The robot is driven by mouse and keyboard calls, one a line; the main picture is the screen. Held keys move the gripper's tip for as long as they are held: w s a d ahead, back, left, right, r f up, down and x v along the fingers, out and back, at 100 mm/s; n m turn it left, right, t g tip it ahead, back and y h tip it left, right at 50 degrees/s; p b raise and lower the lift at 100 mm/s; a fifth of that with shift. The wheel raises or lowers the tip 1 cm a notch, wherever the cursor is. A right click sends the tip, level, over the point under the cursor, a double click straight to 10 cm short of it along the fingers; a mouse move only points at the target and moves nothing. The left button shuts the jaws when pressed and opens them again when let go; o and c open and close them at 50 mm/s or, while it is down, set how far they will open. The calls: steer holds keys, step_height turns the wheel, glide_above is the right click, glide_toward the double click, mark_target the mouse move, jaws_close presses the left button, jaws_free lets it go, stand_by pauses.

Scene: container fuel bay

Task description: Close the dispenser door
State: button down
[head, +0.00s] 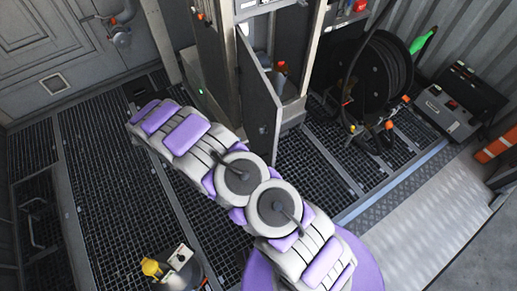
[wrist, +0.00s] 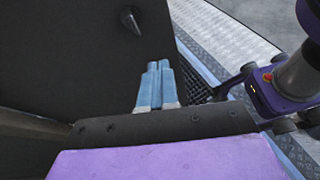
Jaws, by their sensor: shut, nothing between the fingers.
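The dispenser door (head: 258,105) is a tall grey panel. In the head view it stands open, swung out from the front of the dispenser cabinet (head: 218,60). In the wrist view a dark flat panel, which looks like the door (wrist: 75,55), fills the left side, with a small pointed handle (wrist: 130,20) near the top. My gripper (wrist: 158,68) has light blue fingers pressed together, with nothing between them. The fingertips lie in front of the panel's lower right edge; I cannot tell whether they touch it. In the head view I cannot make out my gripper.
A black hose reel (head: 385,75) with a green nozzle (head: 422,40) stands right of the cabinet. A dark equipment case (head: 460,100) and an orange-striped barrier (head: 497,145) are farther right. A yellow-topped device (head: 150,267) is at the bottom left. Grating floor (head: 100,190) is open at left.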

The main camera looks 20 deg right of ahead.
steer(key=a+f+n+t+h, duration=0.1)
steer(key=a+f+n+t, duration=0.15)
steer(key=f, duration=0.45)
steer(key=b, duration=0.2)
glide_toward(268, 148)
steer(key=shift+n, duration=0.25)
steer(key=x, duration=0.5)
steer(key=shift+w+d+f, duration=0.1)
steer(key=shift+d+f, duration=0.05)
steer(key=shift+d, duration=0.45)
steer(key=shift+d, duration=0.1)
